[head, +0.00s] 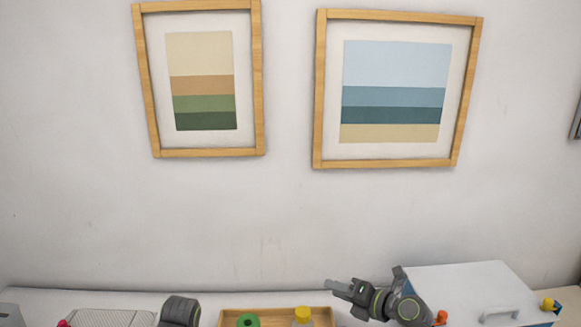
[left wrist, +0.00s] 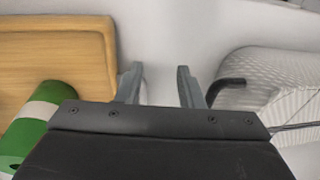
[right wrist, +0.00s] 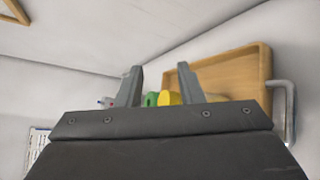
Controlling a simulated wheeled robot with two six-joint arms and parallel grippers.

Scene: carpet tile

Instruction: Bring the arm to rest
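My right gripper (head: 335,287) shows in the head view at the lower right, pointing left in front of the wall, beside a white box. Its two fingers are apart with nothing between them in the right wrist view (right wrist: 160,85). My left arm shows only in part at the bottom of the head view, and its fingertips are hidden there. In the left wrist view my left gripper (left wrist: 160,82) has its fingers apart and empty, between a wooden tray (left wrist: 85,28) and a ribbed white rack (left wrist: 275,75).
The tray also shows in the head view (head: 277,312), with a green roll (head: 248,320) and a yellow-capped bottle (head: 303,314). The white box (head: 460,285) with a handle stands right. Two framed pictures (head: 257,100) (head: 318,110) hang on the wall.

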